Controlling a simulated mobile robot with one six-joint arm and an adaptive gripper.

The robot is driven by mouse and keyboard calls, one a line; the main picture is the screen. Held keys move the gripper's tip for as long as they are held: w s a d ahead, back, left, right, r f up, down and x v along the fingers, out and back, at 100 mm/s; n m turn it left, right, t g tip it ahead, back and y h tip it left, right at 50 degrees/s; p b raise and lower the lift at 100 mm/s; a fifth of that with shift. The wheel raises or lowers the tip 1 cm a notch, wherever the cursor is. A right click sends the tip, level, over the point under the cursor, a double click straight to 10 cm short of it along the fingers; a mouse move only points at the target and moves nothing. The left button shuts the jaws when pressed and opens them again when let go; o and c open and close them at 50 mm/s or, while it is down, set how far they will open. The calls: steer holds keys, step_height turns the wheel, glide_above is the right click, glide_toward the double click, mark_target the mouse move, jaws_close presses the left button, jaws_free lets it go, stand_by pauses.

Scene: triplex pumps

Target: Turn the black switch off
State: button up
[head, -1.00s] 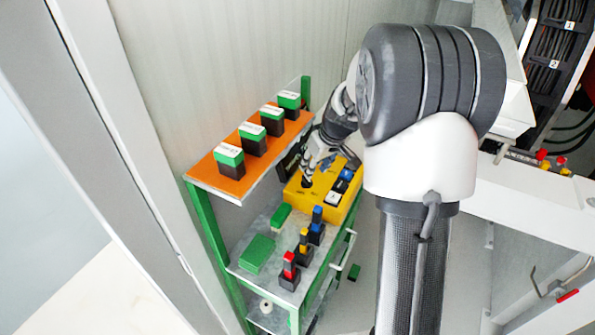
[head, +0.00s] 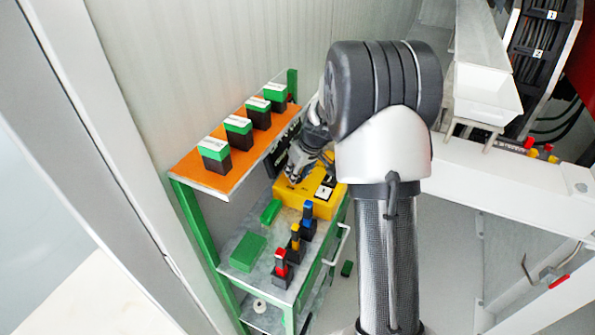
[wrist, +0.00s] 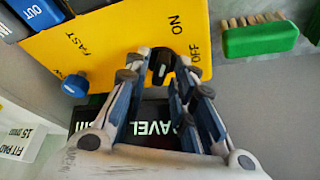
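The black switch (wrist: 161,62) sits on the yellow control box (wrist: 110,45), beside the printed words ON and OFF in the wrist view. My gripper (wrist: 161,66) has one finger on each side of the switch, with the fingers leaning inward. I cannot tell whether they press on it. Which word the switch points at is unclear. In the head view the yellow box (head: 300,199) stands on the grey shelf, and my gripper (head: 292,178) reaches down onto its left end and hides the switch.
A blue knob (wrist: 74,84) is near FAST. A green brush (wrist: 260,38) lies beside the box. An orange shelf (head: 190,171) with several green-topped blocks is close left of my arm. Red, yellow and blue-topped pieces stand in front of the box. A green block (head: 247,252) lies nearby.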

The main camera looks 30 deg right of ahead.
jaws_close()
steer(key=shift+r+m+p, duration=0.1)
steer(key=shift+m+p, duration=0.4)
steer(key=shift+p, duration=0.2)
steer(key=shift+m+h, duration=0.3)
steer(key=shift+o, duration=1.4)
jaws_free()
steer(key=shift+f+b, duration=0.2)
steer(key=shift+b, duration=0.15)
